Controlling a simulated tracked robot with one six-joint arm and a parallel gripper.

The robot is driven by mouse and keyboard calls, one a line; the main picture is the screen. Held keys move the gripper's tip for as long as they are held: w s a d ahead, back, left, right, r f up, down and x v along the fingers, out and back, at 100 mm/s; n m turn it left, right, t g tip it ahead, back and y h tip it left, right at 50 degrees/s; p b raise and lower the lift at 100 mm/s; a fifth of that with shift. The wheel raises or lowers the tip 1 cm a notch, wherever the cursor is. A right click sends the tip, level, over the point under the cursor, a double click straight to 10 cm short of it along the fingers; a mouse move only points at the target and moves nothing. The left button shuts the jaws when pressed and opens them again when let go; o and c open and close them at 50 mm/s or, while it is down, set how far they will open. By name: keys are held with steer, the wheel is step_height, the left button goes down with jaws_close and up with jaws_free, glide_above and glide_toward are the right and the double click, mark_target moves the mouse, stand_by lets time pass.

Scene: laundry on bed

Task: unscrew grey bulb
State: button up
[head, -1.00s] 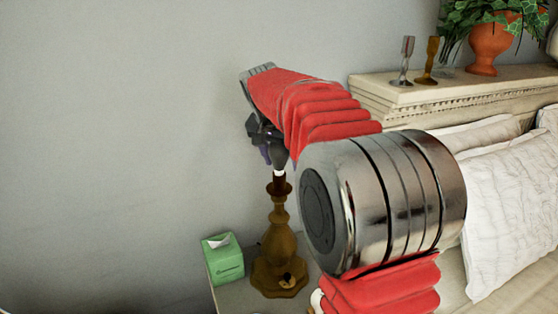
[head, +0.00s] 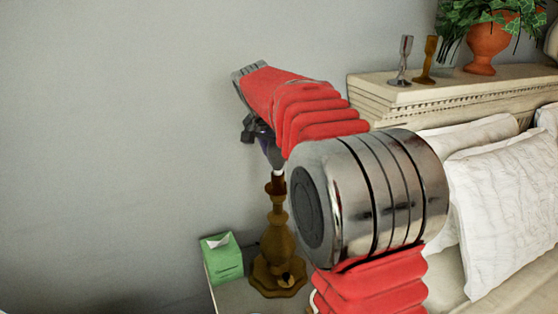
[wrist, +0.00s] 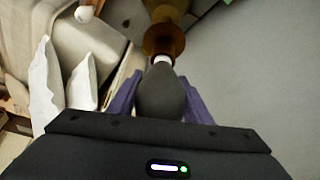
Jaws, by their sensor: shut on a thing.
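The grey bulb (wrist: 162,95) sits at the mouth of the brown lamp (wrist: 163,35) in the wrist view, its white neck meeting the lamp's socket. My gripper (wrist: 162,100) is shut on the bulb, with a purple finger on each side of it. In the head view the lamp (head: 277,240) stands upright on the nightstand (head: 232,297).
A green tissue box (head: 222,258) stands left of the lamp. The bed with white pillows (head: 505,190) is at the right. The headboard shelf (head: 450,95) holds a silver candlestick (head: 402,62), a brown candlestick (head: 428,60) and a potted plant (head: 490,40). The wall (head: 120,130) is bare.

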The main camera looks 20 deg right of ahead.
steer(key=shift+w+a+n+t+y, duration=0.1)
steer(key=shift+n+t+y, duration=0.15)
steer(key=shift+n, duration=0.65)
steer(key=shift+w+a+n+t+y, duration=0.1)
steer(key=shift+n+t+y, duration=0.15)
steer(key=shift+n, duration=0.65)
steer(key=shift+w+a+n+t+y, duration=0.15)
steer(key=shift+n+t+y, duration=0.35)
steer(key=shift+n, duration=1.2)
steer(key=shift+n, duration=0.4)
steer(key=shift+a+n+y, duration=0.3)
steer(key=shift+n+y, duration=0.4)
steer(key=shift+n, duration=0.6)
